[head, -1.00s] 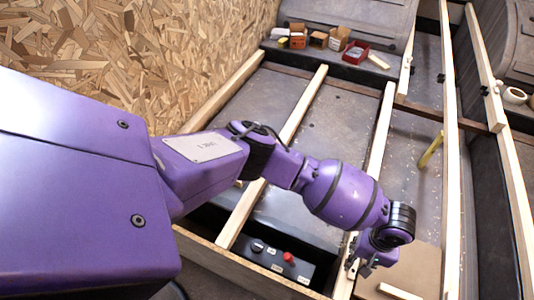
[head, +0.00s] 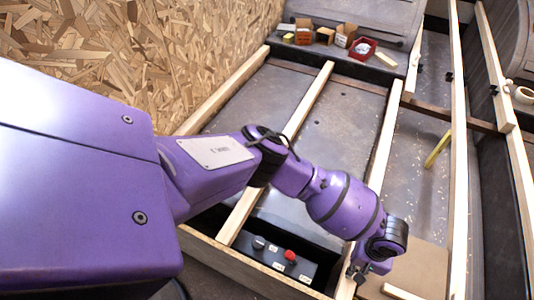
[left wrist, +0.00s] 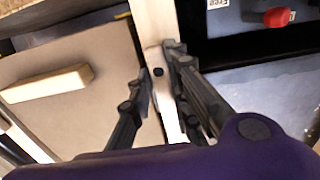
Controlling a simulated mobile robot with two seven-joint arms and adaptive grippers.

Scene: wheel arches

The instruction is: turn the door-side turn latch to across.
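In the left wrist view a small pale piece with a dark screw head, which looks like the turn latch (left wrist: 155,66), lies on a pale wooden rail (left wrist: 152,22). It appears to run roughly along the rail, but its ends are hard to make out. My left gripper (left wrist: 158,68) has its dark fingers apart, one on each side of this piece. I cannot tell whether either finger touches it. In the head view my left gripper (head: 358,272) is low at the near end of the rail (head: 382,160), and the latch is largely hidden there. My right gripper is not in view.
A dark control box (head: 276,258) with a red button sits left of the gripper. A loose wooden block (head: 402,292) lies on a board (head: 422,268) to its right. Parallel rails cross the floor. Small boxes (head: 325,35) stand at the back.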

